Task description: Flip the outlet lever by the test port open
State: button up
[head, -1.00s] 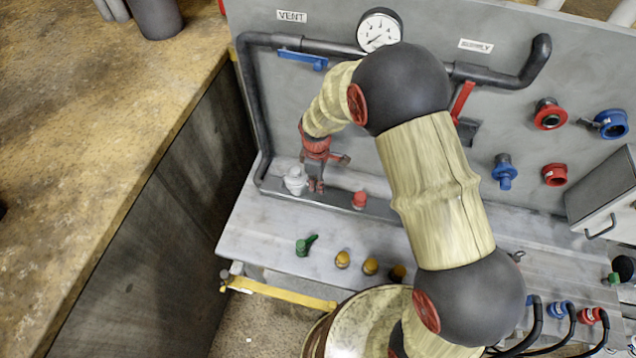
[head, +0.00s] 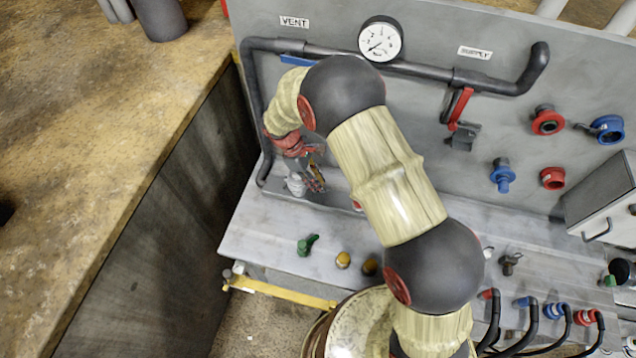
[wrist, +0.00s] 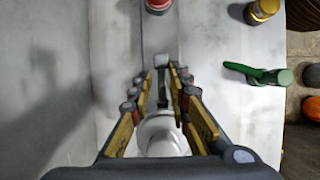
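My gripper (head: 314,180) is low over the left end of the grey rail on the bench, pointing down. A white round fitting (head: 294,186) stands on the rail beside it. In the wrist view, the white fitting (wrist: 162,137) lies between the finger bases, partly hidden. A narrow grey lever-like part (wrist: 174,85) lies between the fingers, close to the right one. The two fingers (wrist: 163,82) are apart, and I cannot tell whether they touch it. No label for the test port or outlet is readable, so I cannot confirm that this part is the outlet lever.
A red cap (wrist: 158,4) is further along the rail. The panel behind carries a blue vent lever (head: 296,61), a red supply lever (head: 460,107) and a gauge (head: 380,40).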

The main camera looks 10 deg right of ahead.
jog(key=o, duration=0.4)
jog(key=shift+o, duration=0.2)
jog(key=shift+f, duration=0.1)
jog(key=v, duration=1.2)
